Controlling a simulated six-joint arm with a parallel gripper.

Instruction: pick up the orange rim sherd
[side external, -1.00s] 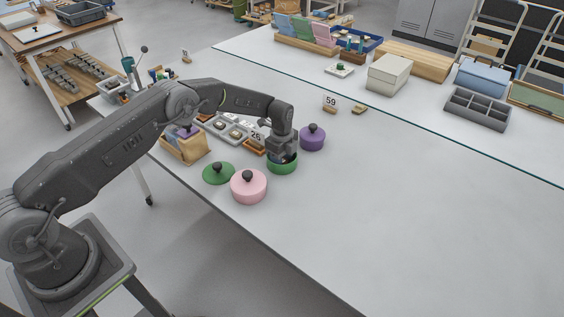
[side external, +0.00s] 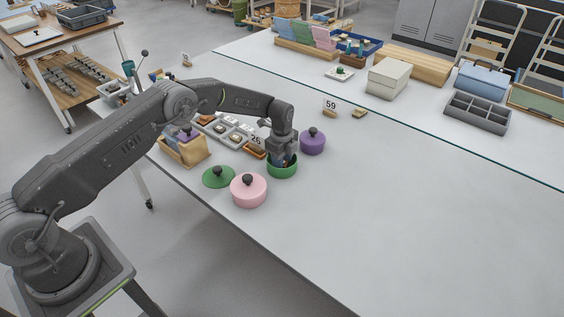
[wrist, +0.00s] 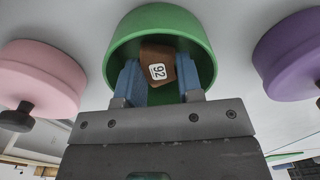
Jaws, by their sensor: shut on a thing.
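An orange-brown sherd (wrist: 150,53) with a white number label shows in the wrist view, between the blue fingertips of my gripper (wrist: 158,75). My gripper is shut on it, inside the mouth of an open green pot (wrist: 117,42). In the side view my gripper (side external: 283,158) points down into the same green pot (side external: 283,173), with its blue fingertips partly above the rim. The sherd cannot be made out clearly in the side view.
A pink lidded pot (side external: 248,191) and a green lid (side external: 218,177) lie left of the green pot. A purple lidded pot (side external: 312,142) stands close on its right. A wooden box (side external: 187,148) and trays are further left. The table's right side is clear.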

